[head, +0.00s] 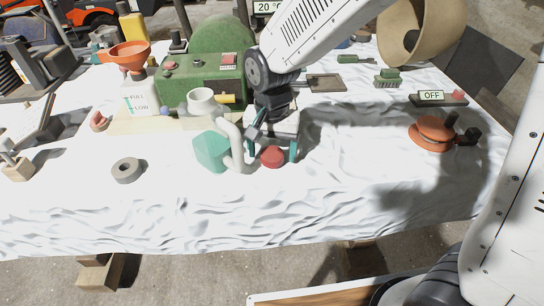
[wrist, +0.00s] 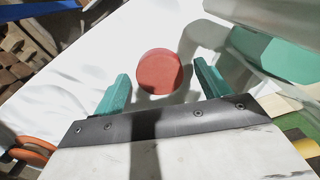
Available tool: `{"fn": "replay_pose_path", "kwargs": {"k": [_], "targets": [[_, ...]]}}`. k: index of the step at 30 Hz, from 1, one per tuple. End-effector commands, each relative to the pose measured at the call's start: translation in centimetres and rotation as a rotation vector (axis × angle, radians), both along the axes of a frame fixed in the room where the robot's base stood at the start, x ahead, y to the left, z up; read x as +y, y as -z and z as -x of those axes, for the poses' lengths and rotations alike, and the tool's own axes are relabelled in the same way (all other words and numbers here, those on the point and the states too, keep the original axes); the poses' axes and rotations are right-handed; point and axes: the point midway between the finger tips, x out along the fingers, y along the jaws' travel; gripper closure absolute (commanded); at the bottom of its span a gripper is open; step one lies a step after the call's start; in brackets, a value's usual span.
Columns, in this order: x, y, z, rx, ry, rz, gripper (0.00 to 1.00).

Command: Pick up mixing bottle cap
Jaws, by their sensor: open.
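The red round cap (head: 272,157) lies on the white cloth near the middle of the table. It shows from above as a red disc in the wrist view (wrist: 159,71). My gripper (head: 273,144) is open and empty, pointing down just over the cap. In the wrist view its two teal fingers (wrist: 162,76) stand apart on either side of the cap's near part, and the cap's whole top shows. I cannot tell the remaining height between fingertips and cap.
A teal block-like object (head: 211,150) and a grey curved pipe (head: 237,148) stand close left of my gripper. A grey ring (head: 127,170) lies further left. A green machine (head: 200,82) stands behind. The cloth right of the cap is clear up to an orange round item (head: 433,135).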

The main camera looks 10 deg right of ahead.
Motion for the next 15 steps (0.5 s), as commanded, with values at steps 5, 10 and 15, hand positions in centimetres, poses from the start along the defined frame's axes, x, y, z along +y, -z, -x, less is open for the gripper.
{"fn": "replay_pose_path", "kwargs": {"k": [5,10,15], "targets": [[-0.01,0.05,-0.02,-0.001,0.000,-0.001,0.25],[-0.01,0.03,-0.02,-0.001,0.000,-0.001,0.64],[0.00,0.02,-0.01,-0.001,0.000,-0.001,0.74]]}}
